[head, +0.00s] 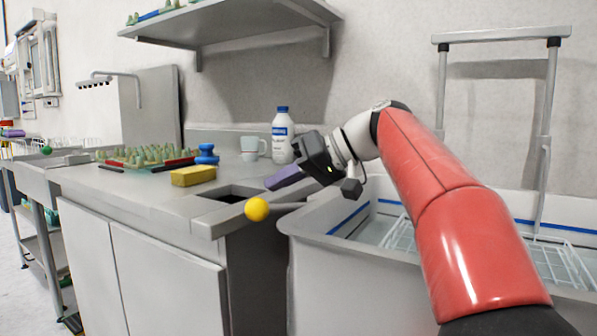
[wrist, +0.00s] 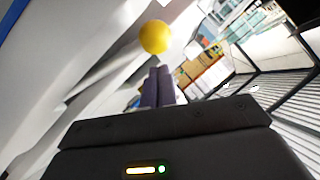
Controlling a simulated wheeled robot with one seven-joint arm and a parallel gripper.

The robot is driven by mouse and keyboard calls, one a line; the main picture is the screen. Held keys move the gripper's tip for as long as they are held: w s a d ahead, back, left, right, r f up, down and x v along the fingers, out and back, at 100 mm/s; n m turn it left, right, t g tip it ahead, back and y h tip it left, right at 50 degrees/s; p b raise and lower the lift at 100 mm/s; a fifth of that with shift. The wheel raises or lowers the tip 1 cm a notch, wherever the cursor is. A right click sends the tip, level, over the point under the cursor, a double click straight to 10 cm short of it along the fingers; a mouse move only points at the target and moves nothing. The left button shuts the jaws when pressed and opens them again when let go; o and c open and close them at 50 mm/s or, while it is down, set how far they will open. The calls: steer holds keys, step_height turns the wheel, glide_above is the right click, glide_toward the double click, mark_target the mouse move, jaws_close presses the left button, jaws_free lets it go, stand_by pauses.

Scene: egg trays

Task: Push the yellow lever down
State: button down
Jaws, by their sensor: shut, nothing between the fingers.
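The yellow lever's round ball knob (head: 257,209) sticks out in front of the counter, on a thin grey rod (head: 290,206) that runs right toward the sink unit. My gripper (head: 268,184) is shut and empty, its purple fingers just above and slightly right of the knob in the head view. In the wrist view, the shut fingers (wrist: 158,82) point toward the yellow ball (wrist: 155,36), which shows just beyond their tips. I cannot tell whether they touch it.
A grey basin (head: 300,232) with a wire rack stands at the right. The counter holds a yellow sponge (head: 193,176), a pegged tray (head: 105,156), a blue object (head: 207,154), a mug (head: 252,148) and a white bottle (head: 282,140). A square opening lies behind the knob.

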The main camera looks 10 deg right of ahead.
mark_target(269, 207)
steer(key=shift+s+a+f, duration=0.2)
steer(key=shift+a+f, duration=0.15)
steer(key=shift+f, duration=0.3)
steer(key=shift+f, duration=0.1)
steer(key=f+b, duration=0.2)
steer(key=s+f+b, duration=0.1)
steer(key=b, duration=0.1)
steer(key=shift+a+n+t+h, duration=0.3)
steer(key=shift+n+h, duration=0.1)
steer(key=shift+r, duration=0.3)
